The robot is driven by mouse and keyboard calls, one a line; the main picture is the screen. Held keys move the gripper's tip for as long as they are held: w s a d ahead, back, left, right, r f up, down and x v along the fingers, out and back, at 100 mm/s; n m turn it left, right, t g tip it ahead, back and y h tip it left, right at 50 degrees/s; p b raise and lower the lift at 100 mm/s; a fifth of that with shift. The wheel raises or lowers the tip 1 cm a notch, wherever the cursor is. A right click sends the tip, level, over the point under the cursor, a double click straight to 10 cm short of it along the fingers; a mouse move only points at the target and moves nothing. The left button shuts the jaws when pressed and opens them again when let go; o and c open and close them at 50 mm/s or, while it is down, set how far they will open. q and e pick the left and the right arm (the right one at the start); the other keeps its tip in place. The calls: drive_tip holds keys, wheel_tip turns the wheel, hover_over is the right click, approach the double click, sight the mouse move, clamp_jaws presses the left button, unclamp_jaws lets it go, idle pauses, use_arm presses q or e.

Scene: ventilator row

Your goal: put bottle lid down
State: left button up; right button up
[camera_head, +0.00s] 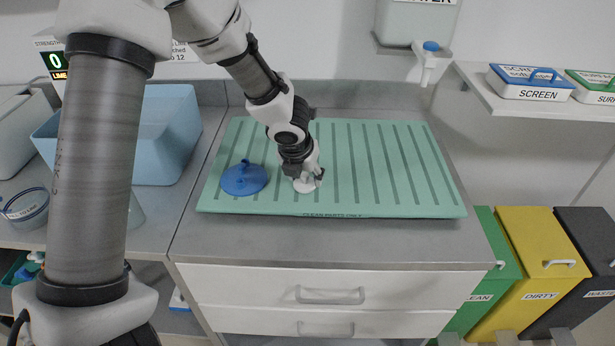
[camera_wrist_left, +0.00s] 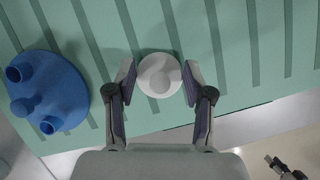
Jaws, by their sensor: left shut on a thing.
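A small white round lid (camera_wrist_left: 159,75) with a raised centre lies between the two fingers of my left gripper (camera_wrist_left: 159,85) in the left wrist view. In the head view my left gripper (camera_head: 308,178) points down at the front of the green mat, shut on the white lid (camera_head: 306,186). The lid is at or very close to the mat surface; I cannot tell whether it touches. A blue round lid (camera_head: 243,180) with several short ports lies on the mat to the left of the gripper, apart from it. It also shows in the left wrist view (camera_wrist_left: 62,92).
The ribbed green mat (camera_head: 400,165), marked for clean parts, covers most of the grey counter (camera_head: 330,233); its right side is clear. A light blue tub (camera_head: 165,135) stands left. Yellow (camera_head: 540,245), green and dark bins stand at right. A shelf (camera_head: 530,105) holds boxes.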

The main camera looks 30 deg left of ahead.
use_arm(q)
drive_tip(key=shift+a+f, duration=0.15)
drive_tip(key=shift+f, duration=0.15)
drive_tip(key=o, duration=0.8)
drive_tip(key=shift+w+d+r, duration=0.1)
drive_tip(key=shift+w+d, duration=0.1)
drive_tip(key=shift+d, duration=0.15)
drive_tip(key=shift+s+a+r, duration=0.15)
drive_tip(key=shift+r, duration=0.05)
drive_tip(key=shift+r+p, duration=0.35)
drive_tip(key=p+v, duration=0.4)
drive_tip(key=v, duration=0.7)
drive_tip(key=shift+s, duration=0.15)
